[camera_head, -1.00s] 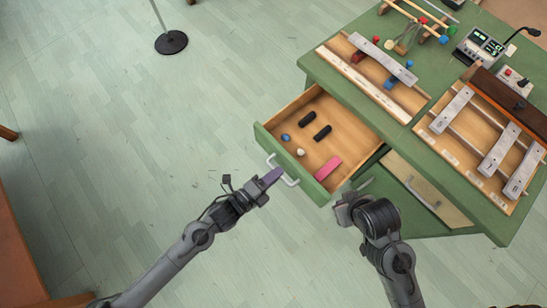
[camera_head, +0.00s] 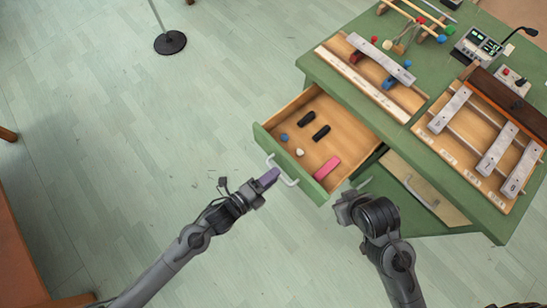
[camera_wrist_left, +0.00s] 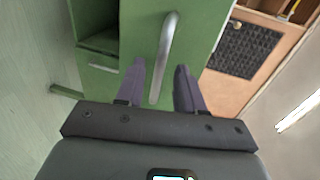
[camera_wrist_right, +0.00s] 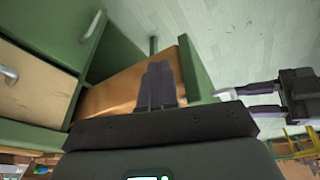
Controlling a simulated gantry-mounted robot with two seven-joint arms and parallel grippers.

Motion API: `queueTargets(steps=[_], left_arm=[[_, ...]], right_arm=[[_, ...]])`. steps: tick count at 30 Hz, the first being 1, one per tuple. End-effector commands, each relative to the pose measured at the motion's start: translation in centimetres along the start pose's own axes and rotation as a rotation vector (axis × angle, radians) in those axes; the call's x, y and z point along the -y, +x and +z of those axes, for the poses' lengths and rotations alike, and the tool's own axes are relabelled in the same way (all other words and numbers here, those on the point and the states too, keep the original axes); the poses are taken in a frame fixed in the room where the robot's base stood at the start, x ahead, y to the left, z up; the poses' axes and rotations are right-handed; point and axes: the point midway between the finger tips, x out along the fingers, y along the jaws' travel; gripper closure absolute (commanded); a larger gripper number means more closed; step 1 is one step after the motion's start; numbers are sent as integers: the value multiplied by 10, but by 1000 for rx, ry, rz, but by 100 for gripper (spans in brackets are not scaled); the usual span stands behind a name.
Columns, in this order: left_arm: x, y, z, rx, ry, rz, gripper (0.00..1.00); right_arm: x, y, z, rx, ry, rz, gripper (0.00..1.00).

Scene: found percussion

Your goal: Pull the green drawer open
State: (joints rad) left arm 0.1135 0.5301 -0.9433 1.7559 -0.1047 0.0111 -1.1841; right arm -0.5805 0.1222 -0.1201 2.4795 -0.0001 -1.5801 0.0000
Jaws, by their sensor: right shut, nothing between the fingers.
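The green drawer (camera_head: 264,138) stands well out from the green desk, with its wooden inside showing. Its pale curved handle (camera_head: 288,181) is on the front panel. My left gripper (camera_head: 268,177) is at this handle. In the left wrist view its two purple fingers are apart, with the handle (camera_wrist_left: 164,55) showing between them; whether they touch it I cannot tell. My right gripper (camera_head: 345,205) is shut and empty, just right of the drawer's near corner. In the right wrist view its fingers (camera_wrist_right: 158,65) are together in front of the drawer.
Black, pink, blue and white small items lie in the drawer, including a pink block (camera_head: 327,168). Metal bars on wooden frames (camera_head: 497,148) and a grey device (camera_head: 477,47) sit on the desk (camera_head: 330,72). Floor (camera_head: 110,130) left of the drawer is clear.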

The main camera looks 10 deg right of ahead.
Motion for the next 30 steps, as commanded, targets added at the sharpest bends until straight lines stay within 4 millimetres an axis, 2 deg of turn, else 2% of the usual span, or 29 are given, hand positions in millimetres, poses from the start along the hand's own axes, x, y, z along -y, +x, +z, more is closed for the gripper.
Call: queueTargets(steps=[9,15,21,30], left_arm=[[1,-55,0,1,1,5,63],[1,-82,0,0,1,3,63],[0,-93,0,0,1,2,63],[0,-94,0,0,1,1,63]], right_arm=[[-1,-17,-5,0,-1,1,100],[-1,-23,-7,0,-1,0,100],[-1,-25,-8,-1,1,-1,100],[0,-25,-8,-2,5,-4,100]])
